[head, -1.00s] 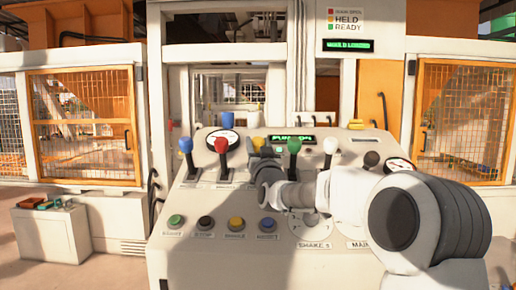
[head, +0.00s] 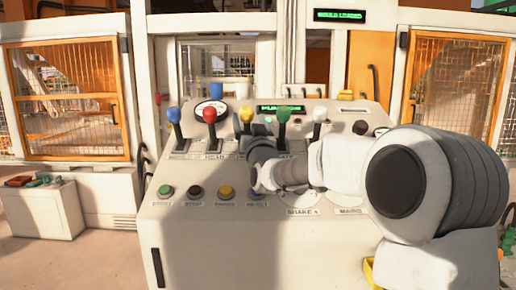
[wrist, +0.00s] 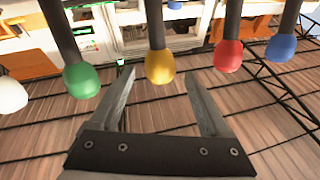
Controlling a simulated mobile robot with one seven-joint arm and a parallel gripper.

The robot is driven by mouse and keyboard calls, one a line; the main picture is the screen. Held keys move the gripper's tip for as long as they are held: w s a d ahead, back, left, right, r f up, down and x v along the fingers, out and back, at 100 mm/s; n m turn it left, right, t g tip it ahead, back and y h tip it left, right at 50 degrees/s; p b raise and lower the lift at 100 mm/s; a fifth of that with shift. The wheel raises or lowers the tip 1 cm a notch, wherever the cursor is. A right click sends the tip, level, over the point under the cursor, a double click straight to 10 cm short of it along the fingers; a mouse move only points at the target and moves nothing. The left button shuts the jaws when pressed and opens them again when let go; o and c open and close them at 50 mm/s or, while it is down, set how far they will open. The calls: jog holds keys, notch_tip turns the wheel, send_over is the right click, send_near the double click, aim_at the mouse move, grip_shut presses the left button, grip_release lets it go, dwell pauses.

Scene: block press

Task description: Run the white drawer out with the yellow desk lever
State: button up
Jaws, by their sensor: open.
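The yellow lever (head: 246,115) stands on the sloped desk (head: 215,240), between the red lever (head: 210,116) and the green lever (head: 283,116). In the wrist view its yellow knob (wrist: 160,67) shows just beyond and between the fingertips of my gripper (wrist: 158,78). The fingers are open and empty, with a visible gap around the knob's line. In the head view my gripper (head: 250,140) is just below the yellow knob and hides most of that lever's shaft. I cannot pick out the white drawer for certain in either view.
A blue lever (head: 174,116) stands left of the red one; a white lever (head: 319,114) and a black one (head: 360,128) stand to the right. Several push buttons (head: 195,192) line the lower desk. A lit green display (head: 281,108) sits behind the levers.

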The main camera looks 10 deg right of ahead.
jog(key=b+v, duration=0.1)
jog(key=v, duration=1.2)
jog(key=shift+s, duration=0.2)
jog(key=shift+d, duration=0.15)
